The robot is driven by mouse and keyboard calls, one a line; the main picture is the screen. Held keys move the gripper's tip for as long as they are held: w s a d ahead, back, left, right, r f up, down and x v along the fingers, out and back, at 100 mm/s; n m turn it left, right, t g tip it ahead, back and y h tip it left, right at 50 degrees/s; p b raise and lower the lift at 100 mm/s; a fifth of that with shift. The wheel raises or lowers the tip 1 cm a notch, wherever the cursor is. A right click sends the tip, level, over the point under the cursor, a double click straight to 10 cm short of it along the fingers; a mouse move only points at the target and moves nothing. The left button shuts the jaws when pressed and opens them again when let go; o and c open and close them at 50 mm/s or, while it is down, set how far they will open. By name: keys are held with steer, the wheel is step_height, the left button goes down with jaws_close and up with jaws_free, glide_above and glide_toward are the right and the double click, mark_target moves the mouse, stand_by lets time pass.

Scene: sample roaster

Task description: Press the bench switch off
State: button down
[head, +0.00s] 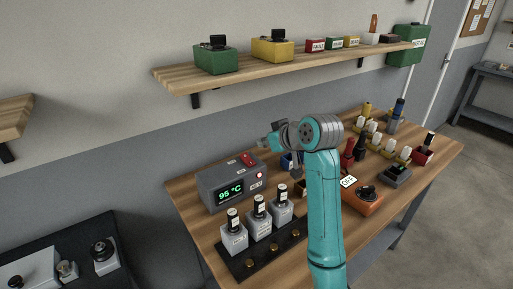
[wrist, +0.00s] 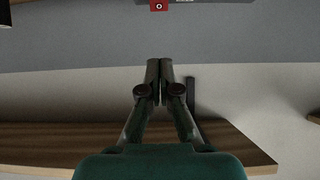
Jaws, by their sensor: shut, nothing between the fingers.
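A grey control box (head: 211,193) with a green "95 °C" display stands on the wooden bench. A red rocker switch (head: 247,159) sits on its top, and a red switch marked with a ring shows at the top edge of the wrist view (wrist: 159,5). A small round light or button (head: 259,174) is on the box's front. My gripper (head: 265,143) is just right of and above the red switch, apart from it as far as I can tell. Its fingers (wrist: 160,70) are together and empty. Whether the switch is on is too small to tell.
An orange unit with a black knob (head: 367,191) and a small white sign (head: 348,181) are to the right. The wall shelf (head: 290,66) holds coloured boxes above the bench.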

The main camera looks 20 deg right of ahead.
glide_above(245, 155)
steer(key=s, duration=0.3)
steer(key=f, duration=0.3)
steer(key=d+f, duration=0.1)
steer(key=f, duration=0.1)
steer(key=shift+s, duration=0.1)
steer(key=f, duration=0.3)
steer(key=shift+w+a, duration=0.15)
steer(key=shift+w, duration=0.2)
steer(key=shift+w+f, duration=0.1)
steer(key=shift+f, duration=0.4)
steer(key=shift+w+a, duration=0.1)
steer(key=shift+f+g, duration=0.25)
steer(key=shift+g, duration=0.15)
